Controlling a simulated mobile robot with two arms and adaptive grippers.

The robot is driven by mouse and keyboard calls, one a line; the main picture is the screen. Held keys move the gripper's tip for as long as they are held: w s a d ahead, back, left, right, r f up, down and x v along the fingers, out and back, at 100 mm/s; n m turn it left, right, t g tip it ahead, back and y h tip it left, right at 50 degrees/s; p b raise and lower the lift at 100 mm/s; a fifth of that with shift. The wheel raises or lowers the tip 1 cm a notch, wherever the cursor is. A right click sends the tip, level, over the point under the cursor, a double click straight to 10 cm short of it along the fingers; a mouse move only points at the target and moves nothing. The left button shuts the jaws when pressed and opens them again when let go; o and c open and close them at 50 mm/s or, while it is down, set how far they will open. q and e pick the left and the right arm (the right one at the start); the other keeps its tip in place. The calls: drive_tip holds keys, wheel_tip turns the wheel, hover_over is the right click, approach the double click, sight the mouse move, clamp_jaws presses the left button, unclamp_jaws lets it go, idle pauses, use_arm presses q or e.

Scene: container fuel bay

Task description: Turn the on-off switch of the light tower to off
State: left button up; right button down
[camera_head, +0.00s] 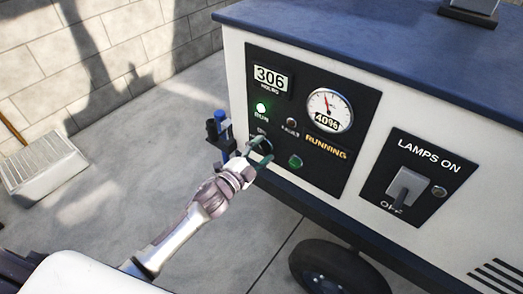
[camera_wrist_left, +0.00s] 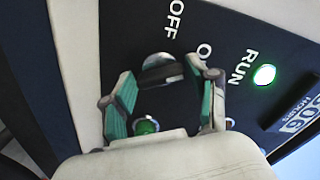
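The light tower (camera_head: 350,175) has a dark control panel (camera_head: 270,190) on its white side. My left gripper (camera_head: 262,152) is in front of this panel's lower left part and hides most of the on-off switch there. In the left wrist view, the round switch (camera_wrist_left: 160,68) with a dark handle lies between my left gripper's two green-padded fingers (camera_wrist_left: 165,78). The fingers are apart; whether either touches the handle I cannot tell. OFF and part of another label show beside the switch. The RUN light (camera_head: 261,107) glows green, and the panel reads RUNNING. My right gripper is not in view.
A green button (camera_head: 295,161) sits near the switch. A separate lamps panel (camera_head: 432,166) with a grey lever (camera_head: 406,188) is at the right. A gauge (camera_head: 329,109) is above. A wheel (camera_head: 335,268) is below, and a grey slatted box (camera_head: 42,165) stands at the left.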

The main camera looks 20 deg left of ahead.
use_arm(q)
drive_tip(key=c, duration=0.6)
drive_tip(key=shift+r+n+p, duration=0.1)
drive_tip(key=shift+n+p, duration=0.55)
drive_tip(key=shift+n, duration=0.05)
drive_tip(key=shift+c, duration=0.2)
drive_tip(key=n+p, duration=0.2)
drive_tip(key=n, duration=0.1)
drive_tip(key=shift+p, duration=0.3)
drive_tip(key=n+p, duration=0.3)
drive_tip(key=n, duration=0.3)
drive_tip(key=shift+n, duration=0.9)
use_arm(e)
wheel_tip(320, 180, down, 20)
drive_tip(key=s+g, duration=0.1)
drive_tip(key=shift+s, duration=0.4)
use_arm(q)
drive_tip(key=o, duration=1.2)
drive_tip(key=shift+c, duration=0.2)
